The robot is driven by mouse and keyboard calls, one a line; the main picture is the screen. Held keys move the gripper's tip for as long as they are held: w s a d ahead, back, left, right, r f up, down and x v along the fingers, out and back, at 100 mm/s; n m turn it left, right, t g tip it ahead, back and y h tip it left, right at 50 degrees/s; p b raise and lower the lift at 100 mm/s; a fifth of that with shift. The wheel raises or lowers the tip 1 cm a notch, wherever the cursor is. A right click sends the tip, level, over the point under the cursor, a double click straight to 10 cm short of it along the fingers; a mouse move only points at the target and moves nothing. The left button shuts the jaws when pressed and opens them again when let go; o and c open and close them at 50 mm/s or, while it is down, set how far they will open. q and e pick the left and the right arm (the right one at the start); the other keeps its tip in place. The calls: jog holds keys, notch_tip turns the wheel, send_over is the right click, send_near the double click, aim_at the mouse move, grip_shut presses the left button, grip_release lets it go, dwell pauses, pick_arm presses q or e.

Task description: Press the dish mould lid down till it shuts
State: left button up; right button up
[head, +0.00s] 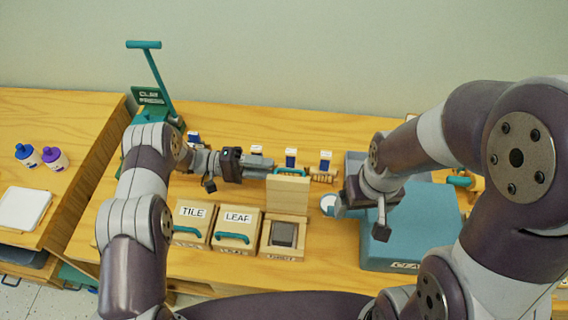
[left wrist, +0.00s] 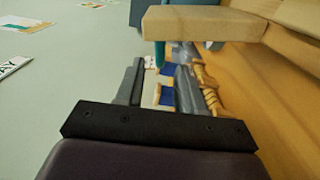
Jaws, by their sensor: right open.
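The dish mould (head: 283,235) is the open wooden box at the right end of the mould row, with a dark square in its top. Its lid (head: 288,195) stands upright at the back edge, teal handle (head: 291,172) at the top. The lid (left wrist: 205,22) and handle (left wrist: 160,54) also show in the left wrist view. My left gripper (head: 272,165) is open beside the lid's top, fingers pointing right. The handle appears between or just past its fingertips; I cannot tell if they touch. My right gripper (head: 340,208) is open, to the right of the lid.
Closed TILE (head: 192,212) and LEAF (head: 237,217) moulds stand left of the dish mould. A blue-teal clay box (head: 405,240) is to its right. Small blue-and-white containers (head: 291,157) stand behind. A green clay press (head: 150,97) is at back left.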

aim_at(282, 169)
pick_arm(q)
jog(key=d, duration=0.2)
jog(key=s+d+p, duration=0.1)
jog(key=d, duration=0.1)
jog(key=shift+d, duration=0.4)
jog(key=shift+c, duration=0.3)
grip_shut()
jog(key=shift+f, duration=0.1)
